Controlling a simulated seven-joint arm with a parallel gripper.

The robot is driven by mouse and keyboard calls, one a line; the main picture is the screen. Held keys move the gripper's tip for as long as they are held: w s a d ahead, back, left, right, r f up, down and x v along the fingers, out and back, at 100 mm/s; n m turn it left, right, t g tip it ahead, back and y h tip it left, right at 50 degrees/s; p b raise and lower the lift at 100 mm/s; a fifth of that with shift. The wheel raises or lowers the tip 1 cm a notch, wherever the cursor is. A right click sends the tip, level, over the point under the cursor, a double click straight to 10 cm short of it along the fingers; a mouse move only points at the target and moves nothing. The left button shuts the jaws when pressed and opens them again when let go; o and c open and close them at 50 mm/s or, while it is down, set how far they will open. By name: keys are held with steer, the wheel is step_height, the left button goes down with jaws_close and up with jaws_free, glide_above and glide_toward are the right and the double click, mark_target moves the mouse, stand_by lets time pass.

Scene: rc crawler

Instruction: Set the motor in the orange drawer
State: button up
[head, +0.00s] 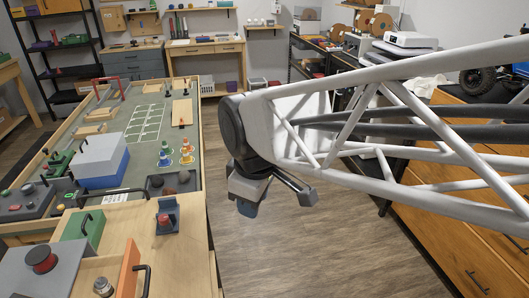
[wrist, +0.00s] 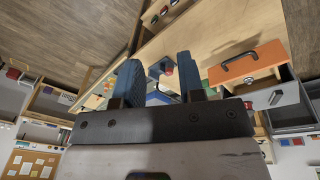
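The orange drawer (head: 128,268) stands pulled out at the front left, with a black handle on its orange front; it also shows in the wrist view (wrist: 262,58). A small silver round part that looks like the motor (head: 102,287) appears to sit inside it, behind the front. Its contact with the drawer floor cannot be made out. My gripper (head: 277,202) is over the floor, right of the bench and well away from the drawer. In the wrist view its two blue fingers (wrist: 158,82) are apart with nothing held between them.
A blue stand with a red part (head: 167,214) is on the bench behind the drawer. A blue-and-white box (head: 102,160) stands farther back. Floor between benches is clear.

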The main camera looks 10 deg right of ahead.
steer(key=s+d+f+m, duration=0.2)
steer(key=s+d+m, duration=0.4)
steer(key=d+m, duration=0.4)
steer(key=shift+s+d+m+t+h, duration=0.15)
steer(key=shift+d+m+t+h, duration=0.15)
steer(key=shift+m+t, duration=0.15)
stand_by(0.9)
